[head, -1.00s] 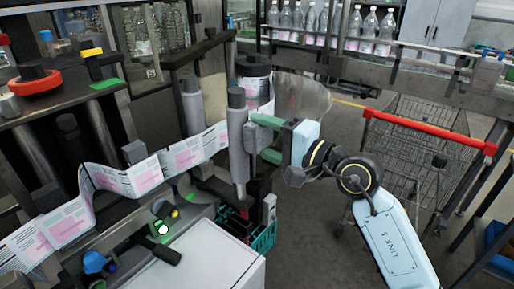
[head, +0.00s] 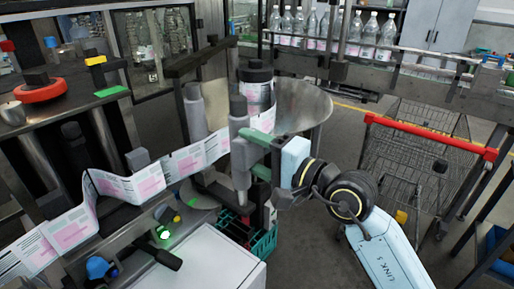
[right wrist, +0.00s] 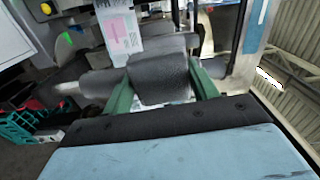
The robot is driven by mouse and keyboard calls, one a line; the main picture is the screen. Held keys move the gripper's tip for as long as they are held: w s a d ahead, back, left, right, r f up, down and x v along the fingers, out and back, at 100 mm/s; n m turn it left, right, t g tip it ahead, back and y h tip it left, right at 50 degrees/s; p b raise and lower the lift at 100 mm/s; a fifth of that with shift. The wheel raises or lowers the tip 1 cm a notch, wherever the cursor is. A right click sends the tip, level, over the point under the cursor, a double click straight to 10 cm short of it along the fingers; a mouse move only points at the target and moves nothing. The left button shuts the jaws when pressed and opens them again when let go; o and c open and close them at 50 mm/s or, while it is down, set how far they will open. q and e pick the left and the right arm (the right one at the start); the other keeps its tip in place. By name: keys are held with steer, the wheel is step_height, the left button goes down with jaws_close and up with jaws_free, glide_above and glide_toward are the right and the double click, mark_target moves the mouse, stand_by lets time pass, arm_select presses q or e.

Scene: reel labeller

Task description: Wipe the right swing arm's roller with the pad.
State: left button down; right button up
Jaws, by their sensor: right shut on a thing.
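The right swing arm's roller (head: 238,112) is an upright grey cylinder near the middle of the head view, beside the printed label web. My right gripper (head: 257,155) has green fingers and reaches in from the right at the roller's height. In the right wrist view, the gripper (right wrist: 161,90) is shut on a dark grey pad (right wrist: 158,78). The pad lies in front of the grey roller (right wrist: 98,84) and appears to be against it, though the exact contact is hidden. My left gripper is not in view.
Another grey roller (head: 195,112) stands behind to the left. The label web (head: 150,182) runs leftward past the machine. A green crate (head: 262,243) and a white cabinet (head: 210,262) are below. A cart with a red handle (head: 430,137) stands at the right.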

steer(key=v, duration=0.6)
steer(key=shift+b, duration=0.4)
steer(key=shift+b+v, duration=0.45)
steer(key=shift+v, duration=1.05)
